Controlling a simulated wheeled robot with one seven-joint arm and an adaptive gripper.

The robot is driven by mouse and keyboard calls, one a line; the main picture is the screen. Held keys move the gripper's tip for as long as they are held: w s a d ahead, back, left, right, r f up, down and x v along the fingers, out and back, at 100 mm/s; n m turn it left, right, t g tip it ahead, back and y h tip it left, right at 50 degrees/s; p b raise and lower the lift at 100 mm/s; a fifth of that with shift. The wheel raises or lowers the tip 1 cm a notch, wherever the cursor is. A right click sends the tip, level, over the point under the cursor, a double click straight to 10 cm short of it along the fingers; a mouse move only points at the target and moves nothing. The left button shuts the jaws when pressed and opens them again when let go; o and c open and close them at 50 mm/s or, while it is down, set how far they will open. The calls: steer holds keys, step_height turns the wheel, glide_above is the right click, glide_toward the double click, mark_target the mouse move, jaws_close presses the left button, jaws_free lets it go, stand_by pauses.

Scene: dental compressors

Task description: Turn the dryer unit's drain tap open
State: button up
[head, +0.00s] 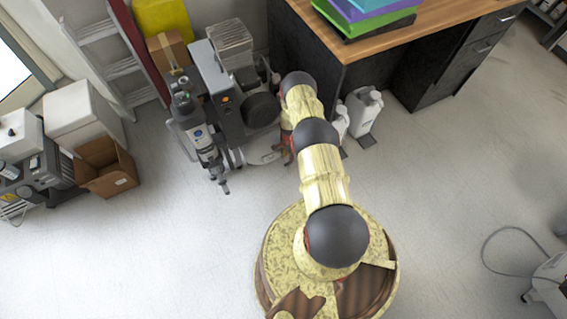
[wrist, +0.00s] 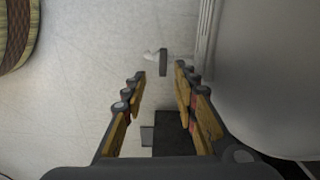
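The compressor set (head: 230,100) stands on the floor left of my arm in the head view. A slim grey and black unit with a gauge and labels, which looks like the dryer unit (head: 203,140), stands at its front left. In the wrist view, a small dark lever on a pale stub, which looks like the drain tap (wrist: 163,62), sits just beyond my fingertips, roughly between their lines. My gripper (wrist: 160,76) is open and empty, its fingers either side of a clear gap. In the head view my gripper (head: 284,146) is partly hidden beside the compressor.
A large smooth grey body (wrist: 270,70) fills the right of the wrist view, close to the right finger. White jugs (head: 362,110) stand right of my arm by the desk (head: 400,38). A cardboard box (head: 106,168) is at left. The floor in front is clear.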

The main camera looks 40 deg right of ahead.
mark_target(288, 163)
steer(key=shift+w+d, duration=0.15)
steer(key=shift+w, duration=0.1)
steer(key=shift+f+m, duration=0.1)
steer(key=shift+m, duration=0.3)
step_height(288, 163, down, 8)
steer(key=b, duration=0.3)
steer(key=shift+r, duration=0.25)
steer(key=shift+c, duration=0.5)
jaws_close()
